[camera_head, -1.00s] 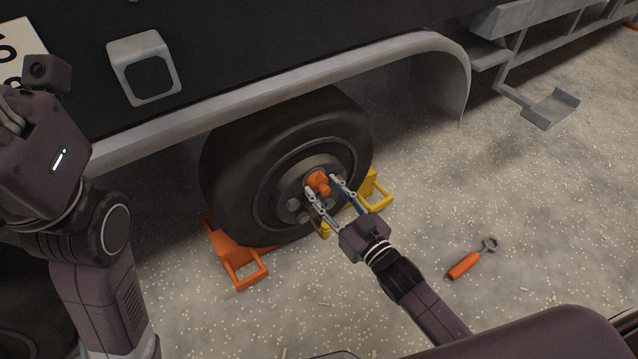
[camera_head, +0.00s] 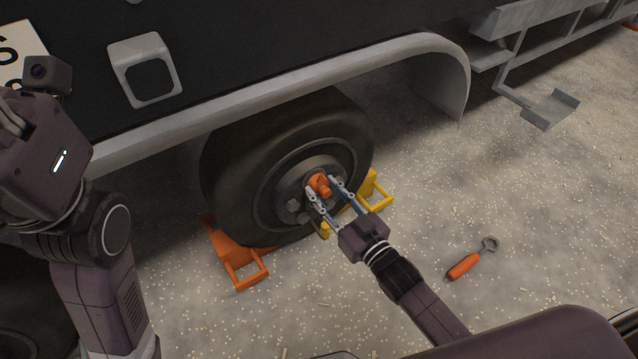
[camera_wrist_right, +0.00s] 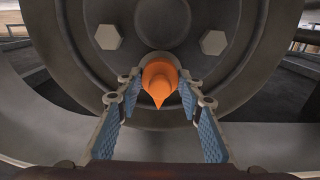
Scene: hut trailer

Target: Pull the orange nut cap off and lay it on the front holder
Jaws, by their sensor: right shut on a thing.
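The orange nut cap (camera_head: 320,186) sits at the hub of the trailer wheel (camera_head: 292,170). In the right wrist view the orange cap (camera_wrist_right: 160,82) is in front of the grey hub, its narrow end toward me. My right gripper (camera_head: 322,190) is shut on the cap, with one finger on each side; its fingertips (camera_wrist_right: 160,80) also show in the right wrist view. A grey tray-like holder (camera_head: 550,108) sticks out low on a bar at the right; I cannot tell if it is the front holder. My left arm shows at the left, but its gripper is out of view.
An orange chock (camera_head: 240,262) and a yellow chock (camera_head: 378,190) stand against the tyre. An orange-handled tool (camera_head: 465,265) lies on the gravel at right. The grey fender (camera_head: 270,88) arches above the wheel. Open gravel lies between wheel and holder.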

